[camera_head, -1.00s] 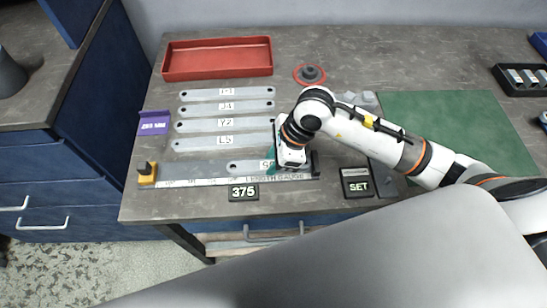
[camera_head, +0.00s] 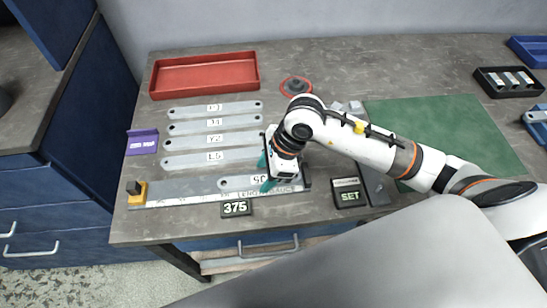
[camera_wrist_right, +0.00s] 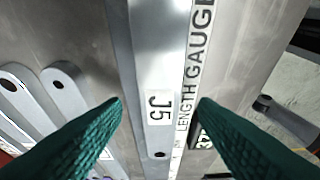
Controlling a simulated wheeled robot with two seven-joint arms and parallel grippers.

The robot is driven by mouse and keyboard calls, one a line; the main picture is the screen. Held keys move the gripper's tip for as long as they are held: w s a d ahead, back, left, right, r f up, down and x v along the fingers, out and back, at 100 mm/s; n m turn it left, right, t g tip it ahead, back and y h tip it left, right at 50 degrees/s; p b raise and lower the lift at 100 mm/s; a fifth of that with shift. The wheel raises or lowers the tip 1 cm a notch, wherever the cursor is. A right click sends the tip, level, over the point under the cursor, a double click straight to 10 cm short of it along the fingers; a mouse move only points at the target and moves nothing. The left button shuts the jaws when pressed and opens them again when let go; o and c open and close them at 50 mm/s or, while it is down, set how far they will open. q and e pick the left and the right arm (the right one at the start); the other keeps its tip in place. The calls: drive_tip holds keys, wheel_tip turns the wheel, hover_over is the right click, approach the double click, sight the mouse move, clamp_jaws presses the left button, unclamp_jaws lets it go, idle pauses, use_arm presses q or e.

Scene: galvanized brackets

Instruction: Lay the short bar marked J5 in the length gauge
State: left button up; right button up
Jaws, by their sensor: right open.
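The short bar marked J5 (camera_wrist_right: 160,60) lies flat along the length gauge, beside its printed scale, in the right wrist view. In the head view the same bar (camera_head: 232,183) lies along the gauge (camera_head: 165,196), its right part hidden by my right gripper. My right gripper (camera_head: 268,182) is open over the bar. In the wrist view its green fingers (camera_wrist_right: 160,135) stand apart on both sides of the bar, with gaps showing. My left gripper is not in view.
Several longer bars (camera_head: 215,142) lie in rows behind the gauge. A yellow-and-black stop (camera_head: 137,192) stands at its left end. A 375 display (camera_head: 236,208) and a SET box (camera_head: 348,192) sit in front. A red tray (camera_head: 205,75) is behind; a green mat (camera_head: 440,130) lies right.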

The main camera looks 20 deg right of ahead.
drive_tip(key=b+v, duration=0.1)
drive_tip(key=v, duration=1)
drive_tip(key=shift+b, duration=0.3)
drive_tip(key=shift+s+f, duration=0.1)
drive_tip(key=shift+f, duration=0.05)
